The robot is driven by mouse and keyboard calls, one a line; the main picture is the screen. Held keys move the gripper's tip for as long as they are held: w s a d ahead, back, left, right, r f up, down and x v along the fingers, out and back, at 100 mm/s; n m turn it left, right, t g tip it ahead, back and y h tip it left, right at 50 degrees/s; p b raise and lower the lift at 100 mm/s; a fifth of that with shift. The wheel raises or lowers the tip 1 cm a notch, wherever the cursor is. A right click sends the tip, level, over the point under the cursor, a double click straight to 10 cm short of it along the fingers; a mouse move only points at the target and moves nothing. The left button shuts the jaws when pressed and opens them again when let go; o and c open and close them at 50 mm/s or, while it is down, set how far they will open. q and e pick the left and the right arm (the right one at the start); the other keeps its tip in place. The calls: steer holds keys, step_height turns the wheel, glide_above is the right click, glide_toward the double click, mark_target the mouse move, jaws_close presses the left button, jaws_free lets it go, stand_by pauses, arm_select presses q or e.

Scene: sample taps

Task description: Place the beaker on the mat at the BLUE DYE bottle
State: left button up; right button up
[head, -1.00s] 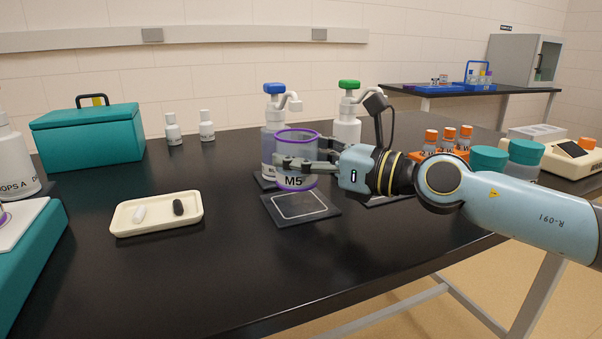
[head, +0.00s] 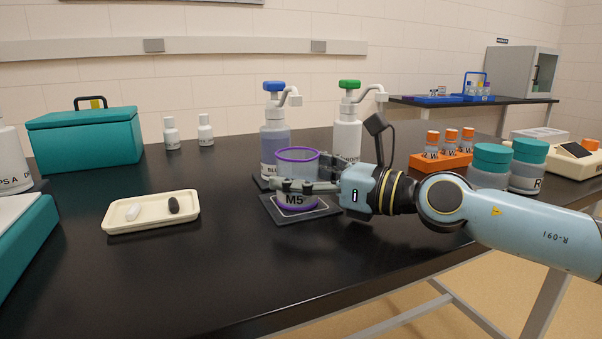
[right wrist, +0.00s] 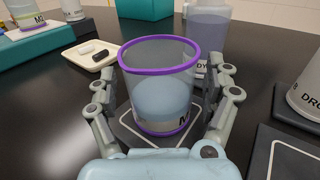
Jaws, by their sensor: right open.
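The beaker (head: 297,178), clear with purple rims and an M5 label, stands upright on the dark mat (head: 323,213) with a pale square outline, in front of the blue-capped bottle (head: 275,142). The bottle's label is partly hidden behind the beaker. My right gripper (head: 292,187) is open, its fingers on both sides of the beaker. In the right wrist view the beaker (right wrist: 158,85) is between the fingers, over the mat, and the bottle (right wrist: 208,40) is behind it. My left gripper is not in view.
A green-capped bottle (head: 347,135) stands just right of the blue-capped one, behind my right arm. An orange rack (head: 440,162) and teal-lidded jars (head: 490,165) are at the right. A cream tray (head: 150,222) lies at left. The table front is clear.

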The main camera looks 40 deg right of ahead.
mark_target(316, 177)
steer(key=shift+r, duration=0.2)
steer(key=v, duration=0.5)
steer(key=shift+f+b, duration=0.25)
steer(key=shift+b, duration=0.15)
steer(key=p+v, duration=0.1)
steer(key=v, duration=0.1)
steer(key=p+v, duration=0.3)
steer(key=v, duration=0.1)
steer(key=shift+s+d+r, duration=0.15)
steer(key=shift+s+r, duration=0.1)
steer(key=shift+s, duration=0.05)
steer(key=shift+s+f, duration=0.15)
